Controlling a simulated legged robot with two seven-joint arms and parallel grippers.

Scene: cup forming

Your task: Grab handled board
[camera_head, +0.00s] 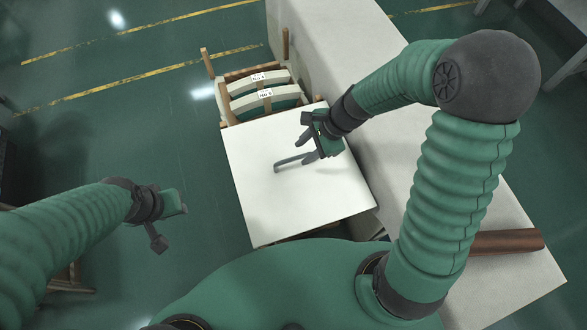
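A white square board (275,205) lies flat in the middle of the view. A grey bar-shaped handle (289,163) shows on its upper part. My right gripper (304,149) comes in from the upper right and is over the board at the right end of the handle. Its dark fingers look spread apart, one above the other in the picture. I cannot tell whether they touch the handle. My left gripper (170,222) hangs over the floor, left of the board and apart from it. Its finger opening is not clear.
A wooden rack (222,92) with labelled curved white pieces (262,95) stands just beyond the board. A long white table (330,50) runs along the right, with a copper-coloured cylinder (505,241) on it. The green floor (130,130) at left is open.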

